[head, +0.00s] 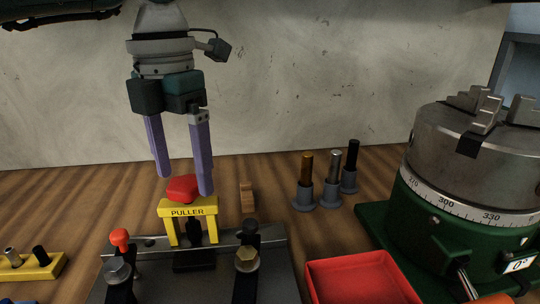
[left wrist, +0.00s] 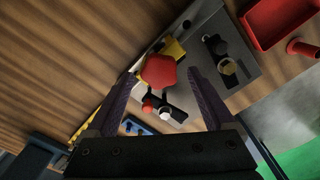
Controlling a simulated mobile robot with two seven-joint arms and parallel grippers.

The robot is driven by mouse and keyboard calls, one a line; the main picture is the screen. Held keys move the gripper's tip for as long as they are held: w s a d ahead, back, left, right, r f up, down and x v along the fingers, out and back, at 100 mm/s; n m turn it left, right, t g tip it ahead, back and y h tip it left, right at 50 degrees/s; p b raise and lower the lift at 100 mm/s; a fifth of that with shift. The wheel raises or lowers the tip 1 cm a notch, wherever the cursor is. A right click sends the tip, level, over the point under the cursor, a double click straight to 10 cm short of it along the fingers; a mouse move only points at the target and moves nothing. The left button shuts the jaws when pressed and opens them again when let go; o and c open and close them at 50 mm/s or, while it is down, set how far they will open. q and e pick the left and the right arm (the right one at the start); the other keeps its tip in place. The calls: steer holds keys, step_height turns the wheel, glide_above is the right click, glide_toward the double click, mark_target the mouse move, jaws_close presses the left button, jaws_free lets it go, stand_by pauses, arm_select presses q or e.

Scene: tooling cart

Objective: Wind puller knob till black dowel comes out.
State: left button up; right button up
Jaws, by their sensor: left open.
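The red puller knob (head: 183,188) sits on top of the yellow puller frame (head: 188,209), which is marked PULLER and stands on a grey plate. My left gripper (head: 185,184) points down over the knob, its two purple fingers apart on either side of it. In the left wrist view the red knob (left wrist: 159,71) shows between the open fingers, with a gap to each. A black dowel (head: 40,254) stands in a yellow holder at far left. My right gripper is not in view.
The grey plate (head: 272,275) carries clamps with bolts and a red-topped lever (head: 119,238). A red tray (head: 360,278) is to the right. Several pins in grey holders (head: 329,196) stand behind. A green rotary chuck (head: 460,180) fills the right side.

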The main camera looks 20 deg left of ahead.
mark_target(184, 182)
arm_select(q)
step_height(184, 182, up, 9)
stand_by(0.3)
